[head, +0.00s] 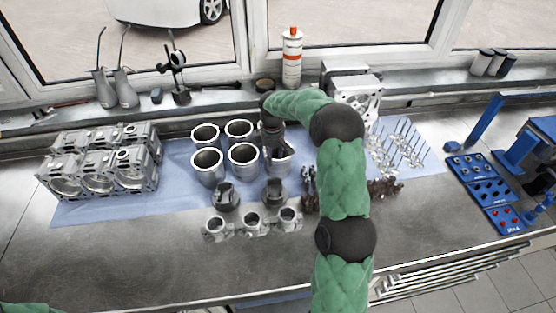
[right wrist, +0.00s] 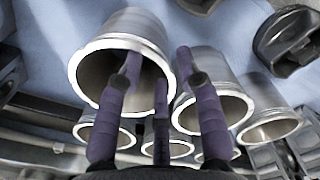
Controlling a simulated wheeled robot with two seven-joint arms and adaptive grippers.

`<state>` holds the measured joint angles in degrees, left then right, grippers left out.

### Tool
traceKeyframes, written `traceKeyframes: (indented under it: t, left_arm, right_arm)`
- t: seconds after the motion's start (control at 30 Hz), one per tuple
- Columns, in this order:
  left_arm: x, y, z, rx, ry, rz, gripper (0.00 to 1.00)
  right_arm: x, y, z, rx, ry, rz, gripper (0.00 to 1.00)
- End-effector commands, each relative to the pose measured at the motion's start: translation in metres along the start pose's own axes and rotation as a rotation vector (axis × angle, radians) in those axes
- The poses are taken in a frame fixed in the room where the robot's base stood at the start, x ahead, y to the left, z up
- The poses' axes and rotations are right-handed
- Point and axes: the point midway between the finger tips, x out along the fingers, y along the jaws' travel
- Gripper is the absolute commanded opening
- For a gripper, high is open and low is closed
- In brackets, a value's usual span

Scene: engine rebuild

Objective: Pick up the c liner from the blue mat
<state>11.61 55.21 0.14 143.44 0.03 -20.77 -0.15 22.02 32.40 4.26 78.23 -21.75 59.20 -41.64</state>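Several silver cylinder liners stand on the blue mat (head: 180,205); no label shows which is the c liner. My right gripper (head: 272,137) is pointing down over the liner (head: 280,161) at the right end of the front row. In the right wrist view, its purple fingers (right wrist: 158,62) are spread apart at the nearest liner (right wrist: 88,72). One fingertip overlaps the liner's mouth, and another is beside its right rim. I cannot tell whether they touch it. Part of my left arm (head: 30,308) shows at the bottom left; its gripper is out of view.
Dark pistons (head: 226,197) stand just in front of the liners, with silver parts (head: 252,223) nearer. Engine blocks (head: 95,168) are at left, and a cylinder head (head: 355,93) is behind my right arm. A blue tray (head: 484,190) is at right. The front left bench is clear.

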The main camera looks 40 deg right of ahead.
Motion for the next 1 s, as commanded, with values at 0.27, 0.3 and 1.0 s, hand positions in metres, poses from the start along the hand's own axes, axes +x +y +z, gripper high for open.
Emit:
traceKeyframes:
  t: [0.27,0.3,1.0]
  left_arm:
    - [0.004,-0.002,0.0,0.0,0.0,0.0,0.0]
    - [0.004,-0.001,0.0,0.0,0.0,0.0,0.0]
    - [0.003,-0.001,0.0,0.0,0.0,0.0,0.0]
  right_arm:
    - [0.033,-0.001,0.0,0.0,0.0,-0.001,0.36]
    - [0.033,0.0,0.0,0.001,0.0,-0.001,0.36]
    - [0.027,0.0,0.0,0.001,0.002,0.002,0.0]
